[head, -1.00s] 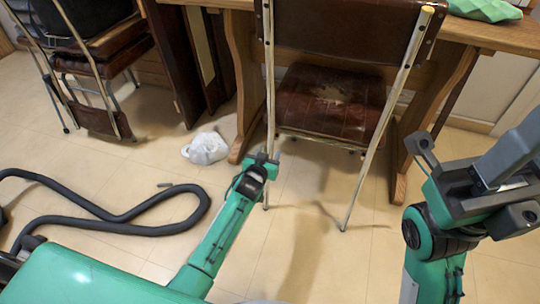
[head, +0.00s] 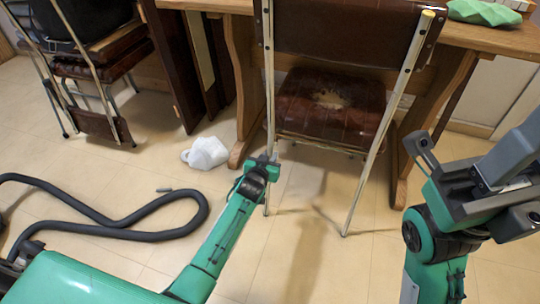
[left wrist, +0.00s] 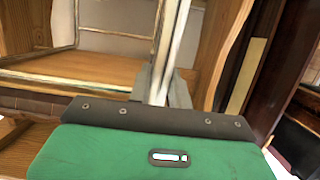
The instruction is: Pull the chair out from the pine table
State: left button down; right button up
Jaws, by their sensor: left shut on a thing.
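The chair has a dark brown worn seat (head: 330,105), a brown backrest (head: 345,30) and pale metal posts. It stands upright at the pine table (head: 480,38), its backrest toward me. In the left wrist view the pale post (left wrist: 172,45) runs up from between the grey fingers (left wrist: 162,88). My right gripper (head: 472,182) is open and empty, right of the chair, with its fingers apart.
A white crumpled-looking object (head: 205,153) lies on the floor left of the chair. A black hose (head: 120,228) curls on the left floor. Another chair (head: 100,60) stands at the upper left. A green object (head: 484,11) lies on the table. Floor in front of the chair is clear.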

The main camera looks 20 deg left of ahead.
pick_arm(q)
jog(key=s+p, duration=1.1)
jog(key=s, duration=1)
jog(key=shift+a, duration=0.35)
dwell(1.2)
jog(key=shift+w, duration=0.1)
jog(key=c, duration=1)
grip_release()
jog(key=s+p, duration=0.4)
jog(key=s, duration=0.6)
jog(key=shift+a, duration=0.2)
